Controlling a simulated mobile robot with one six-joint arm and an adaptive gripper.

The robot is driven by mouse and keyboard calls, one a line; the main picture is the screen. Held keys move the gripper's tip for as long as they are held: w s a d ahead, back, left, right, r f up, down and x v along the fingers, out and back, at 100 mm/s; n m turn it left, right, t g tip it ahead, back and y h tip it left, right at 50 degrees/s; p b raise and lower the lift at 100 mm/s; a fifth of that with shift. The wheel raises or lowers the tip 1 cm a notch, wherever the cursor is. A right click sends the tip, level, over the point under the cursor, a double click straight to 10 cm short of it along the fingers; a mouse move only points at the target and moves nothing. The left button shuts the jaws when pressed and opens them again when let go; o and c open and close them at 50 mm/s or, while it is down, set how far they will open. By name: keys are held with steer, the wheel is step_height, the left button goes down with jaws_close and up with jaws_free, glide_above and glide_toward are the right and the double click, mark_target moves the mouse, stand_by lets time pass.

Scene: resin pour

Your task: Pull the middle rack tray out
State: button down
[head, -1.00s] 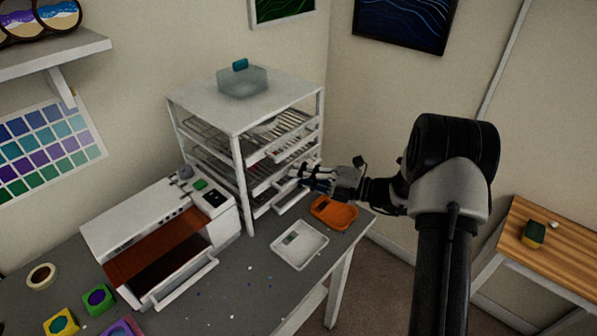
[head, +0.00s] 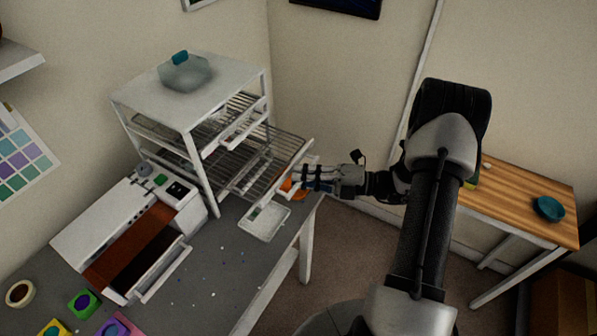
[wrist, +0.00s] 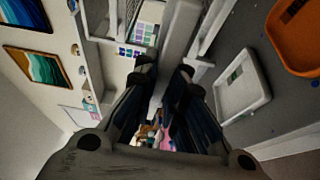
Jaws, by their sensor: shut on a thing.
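The white rack (head: 207,172) stands at the back of the grey workbench. Its middle tray (head: 272,160), a wire grid with a white front bar, sticks far out of the rack toward the right. My gripper (head: 309,178) is at the tray's front, shut on it. In the wrist view the dark fingers (wrist: 160,88) close around a white bar (wrist: 178,45), which runs up between them. The exact contact at the fingertips is partly hidden.
A white shallow tray (head: 264,222) and an orange tray (head: 291,189) lie on the bench beneath the pulled-out tray. A white machine (head: 130,225) stands left of the rack. A clear container (head: 185,74) sits on the rack top. A wooden side table (head: 515,205) is at right.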

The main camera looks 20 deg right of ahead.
steer(key=c, duration=1.6)
jaws_free()
steer(key=shift+c, duration=0.2)
steer(key=shift+d, duration=0.1)
steer(key=v, duration=1.2)
steer(key=shift+w, duration=0.1)
